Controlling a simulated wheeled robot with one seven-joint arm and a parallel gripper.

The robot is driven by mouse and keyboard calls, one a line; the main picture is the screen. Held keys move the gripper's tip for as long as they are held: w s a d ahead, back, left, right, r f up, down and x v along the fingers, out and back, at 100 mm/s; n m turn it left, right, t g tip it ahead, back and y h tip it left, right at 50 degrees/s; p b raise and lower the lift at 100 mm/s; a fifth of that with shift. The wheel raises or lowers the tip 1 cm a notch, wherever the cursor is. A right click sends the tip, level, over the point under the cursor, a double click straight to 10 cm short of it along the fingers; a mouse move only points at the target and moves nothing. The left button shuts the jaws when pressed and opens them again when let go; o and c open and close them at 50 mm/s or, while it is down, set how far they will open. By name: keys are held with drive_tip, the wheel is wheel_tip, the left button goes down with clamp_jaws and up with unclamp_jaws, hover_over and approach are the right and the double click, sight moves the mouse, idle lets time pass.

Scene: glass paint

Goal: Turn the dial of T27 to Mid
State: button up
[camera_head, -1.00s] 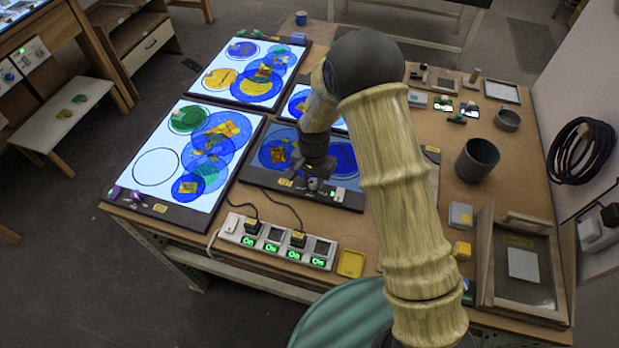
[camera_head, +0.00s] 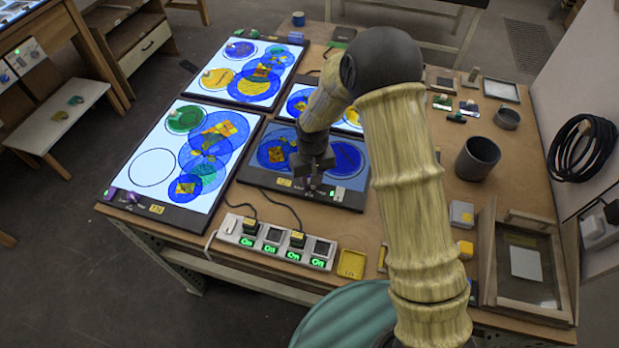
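A dimmer blue light panel (camera_head: 275,175) lies at the front middle of the table, with blue discs and yellow pieces on it. A yellow tag (camera_head: 284,182) sits on its dark front edge; I cannot read the tag, so I cannot tell for sure that this is T27. A small pale switch (camera_head: 338,194) is on the same edge, to the right. My gripper (camera_head: 309,186) points down at this front edge, between the tag and the switch. It covers the spot where a dial may be. I cannot tell whether its fingers are apart, or touch anything.
Two brighter panels (camera_head: 152,165) (camera_head: 240,92) lie to the left, and another lit panel (camera_head: 297,101) is partly behind my arm. A power strip (camera_head: 275,246) with green "On" lights lies in front. A grey cup (camera_head: 477,160) and a wooden frame (camera_head: 487,285) stand right.

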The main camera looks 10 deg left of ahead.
drive_tip(key=shift+w+r+n, duration=0.1)
drive_tip(key=shift+w+n, duration=0.1)
drive_tip(key=shift+n, duration=0.9)
drive_tip(key=shift+s+a, duration=0.15)
drive_tip(key=shift+a, duration=0.05)
drive_tip(key=shift+d, duration=0.25)
drive_tip(key=o, duration=1)
drive_tip(key=shift+s, duration=0.1)
